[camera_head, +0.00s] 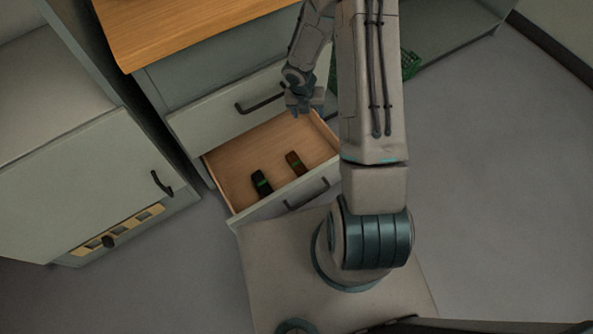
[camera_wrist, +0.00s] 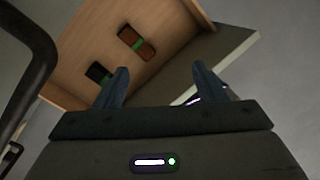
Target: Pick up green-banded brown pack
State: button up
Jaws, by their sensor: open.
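The green-banded brown pack (camera_head: 296,163) lies in the open drawer (camera_head: 232,166), right of a dark pack with a green band (camera_head: 262,183). In the wrist view the brown pack (camera_wrist: 136,43) lies on the wooden drawer floor, with the dark pack (camera_wrist: 99,74) to its lower left. My gripper (camera_head: 297,107) is above the back of the drawer in the head view. In the wrist view my gripper (camera_wrist: 160,80) has its two fingers spread wide with nothing between them. Both packs are apart from the fingers.
The closed drawer front above has a dark handle (camera_head: 260,101). The open drawer's front handle (camera_head: 308,194) faces my base. A cabinet (camera_head: 90,185) stands at the left, and a green crate (camera_head: 410,64) lies behind my arm. The floor at the right is clear.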

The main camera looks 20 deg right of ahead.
jog(key=s+a+f+n+y+b, duration=0.15)
jog(key=f+n, duration=0.25)
jog(key=f, duration=0.5)
jog(key=a+f+n+b, duration=0.2)
jog(key=f+n+b, duration=0.15)
jog(key=f, duration=0.55)
jog(key=b, duration=0.3)
send_over(297, 163)
notch_tip(297, 163, down, 7)
jog(key=shift+r, duration=0.1)
jog(key=shift+w+f+b, duration=0.1)
jog(key=shift+f+b, duration=1.55)
jog(key=shift+f, duration=1.4)
jog(key=shift+r, duration=0.1)
jog(key=c, duration=1.1)
